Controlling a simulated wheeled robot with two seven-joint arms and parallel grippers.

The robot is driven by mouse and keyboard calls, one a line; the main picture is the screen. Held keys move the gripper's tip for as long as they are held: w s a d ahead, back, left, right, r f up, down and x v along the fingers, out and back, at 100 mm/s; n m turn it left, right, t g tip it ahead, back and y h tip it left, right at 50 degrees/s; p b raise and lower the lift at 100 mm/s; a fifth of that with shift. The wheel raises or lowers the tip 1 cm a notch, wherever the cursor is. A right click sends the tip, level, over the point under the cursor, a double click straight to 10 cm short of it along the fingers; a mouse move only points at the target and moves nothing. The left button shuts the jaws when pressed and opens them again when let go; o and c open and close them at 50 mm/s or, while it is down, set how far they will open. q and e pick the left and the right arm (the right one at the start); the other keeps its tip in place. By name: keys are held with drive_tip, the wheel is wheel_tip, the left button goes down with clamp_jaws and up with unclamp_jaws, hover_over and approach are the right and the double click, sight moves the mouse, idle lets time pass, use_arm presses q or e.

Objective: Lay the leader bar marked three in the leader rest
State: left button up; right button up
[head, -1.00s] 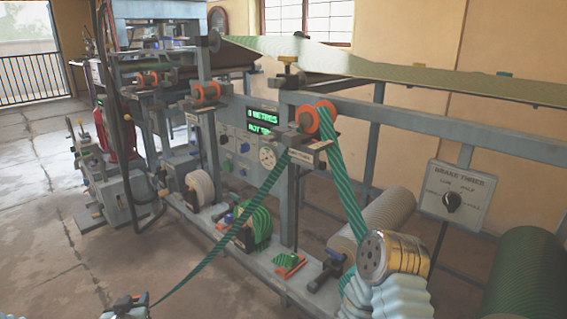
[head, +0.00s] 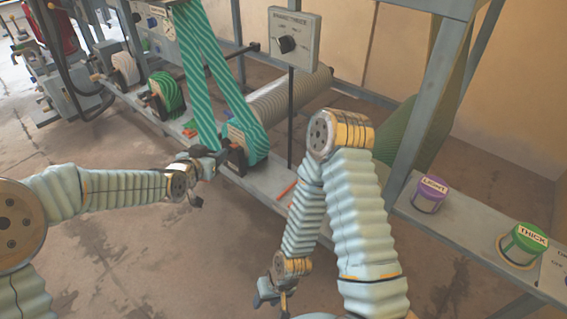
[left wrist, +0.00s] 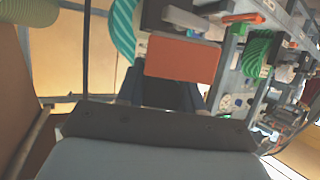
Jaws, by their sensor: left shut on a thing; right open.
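My left gripper (head: 214,158) is shut on a bar at the lower end of the green striped web (head: 195,75). In the left wrist view, an orange-red block (left wrist: 183,60), seemingly part of the held bar, sits just ahead of the fingers. No number can be read on it. The held bar is beside the machine's low ledge, near a dark bracket (head: 238,158). I cannot tell which fitting is the leader rest. My right gripper (head: 272,290) is open and empty, low in front of the ledge.
A grey-beige roll (head: 290,95) lies behind the web. The brake three panel (head: 292,38) stands above it. A green roll (head: 168,95) and a white roll (head: 125,68) are further left. Purple-topped (head: 430,193) and green-topped (head: 523,244) drums stand on the right ledge. Open floor lies in front.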

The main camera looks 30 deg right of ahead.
use_arm(q)
drive_tip(key=s+d+f+m+g+h+b, duration=0.15)
drive_tip(key=s+d, duration=0.25)
drive_tip(key=d, duration=0.7)
drive_tip(key=s+d+f+m+g+h+b, duration=0.1)
drive_tip(key=s+d+f+m+g+h, duration=0.2)
drive_tip(key=d, duration=0.8)
drive_tip(key=shift+y, duration=0.65)
drive_tip(key=f+b, duration=0.3)
drive_tip(key=s+f+b, duration=0.1)
drive_tip(key=f+b, duration=0.5)
drive_tip(key=shift+s, duration=0.15)
drive_tip(key=shift+r, duration=0.1)
drive_tip(key=o, duration=1.2)
drive_tip(key=shift+a, duration=0.1)
drive_tip(key=p+v, duration=0.1)
drive_tip(key=v, duration=1.2)
drive_tip(key=shift+s+a+r, duration=0.15)
drive_tip(key=shift+s+a, duration=0.05)
